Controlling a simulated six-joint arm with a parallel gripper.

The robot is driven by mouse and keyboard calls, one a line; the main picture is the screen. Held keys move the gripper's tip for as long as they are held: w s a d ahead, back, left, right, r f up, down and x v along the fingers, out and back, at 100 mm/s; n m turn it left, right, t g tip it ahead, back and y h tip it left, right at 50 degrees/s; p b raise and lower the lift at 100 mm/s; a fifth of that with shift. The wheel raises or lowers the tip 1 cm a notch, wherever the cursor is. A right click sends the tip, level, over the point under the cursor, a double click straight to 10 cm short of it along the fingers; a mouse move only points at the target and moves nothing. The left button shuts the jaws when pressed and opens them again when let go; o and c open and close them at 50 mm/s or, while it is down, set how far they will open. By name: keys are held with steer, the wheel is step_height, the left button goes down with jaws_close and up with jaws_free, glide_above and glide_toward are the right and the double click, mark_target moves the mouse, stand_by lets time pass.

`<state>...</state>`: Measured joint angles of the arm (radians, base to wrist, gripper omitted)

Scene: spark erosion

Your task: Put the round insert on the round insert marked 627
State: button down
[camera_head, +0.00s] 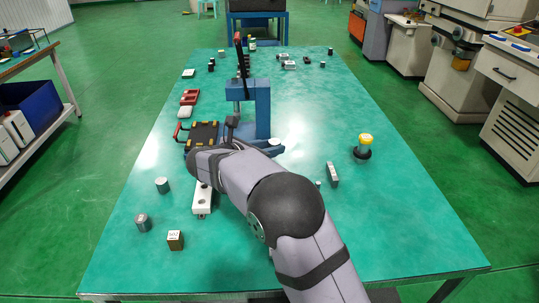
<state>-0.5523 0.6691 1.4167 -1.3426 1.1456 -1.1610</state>
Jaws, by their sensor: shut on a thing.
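A grey round insert (162,186) stands upright on the green table, left of my arm. A second grey round insert (142,223) stands nearer the front left; there seems to be a mark on its top, too small to read. The two stand apart and nothing rests on either. My arm reaches in from the lower right, and its dark wrist end is over the left middle of the table. My gripper's fingers do not show, so whatever they hold is hidden too.
A marked square block (175,240) and a white block with holes (203,200) are near the inserts. A blue press (262,105) stands behind my arm. A grey block (333,174) and a yellow-topped button (364,146) are at right.

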steer(key=s+a+r+n+t+y+p, duration=0.1)
steer(key=s+a+r+n+y+p, duration=0.15)
steer(key=a, duration=0.75)
steer(key=s+a+r+n+t+y+p, duration=0.15)
steer(key=s+a, duration=0.25)
steer(key=a, duration=0.5)
steer(key=n+t+y+p, duration=0.1)
steer(key=n+y, duration=0.3)
steer(key=y, duration=0.1)
glide_above(143, 223)
steer(key=a, duration=0.1)
steer(key=shift+s+f+p, duration=0.15)
steer(key=shift+f+p, duration=0.15)
steer(key=shift+f, duration=2.6)
steer(key=shift+f, duration=0.1)
steer(key=shift+f, duration=1.75)
steer(key=shift+f, duration=0.2)
steer(key=c, duration=1.4)
jaws_free()
steer(key=shift+c, duration=0.2)
steer(key=shift+o, duration=0.3)
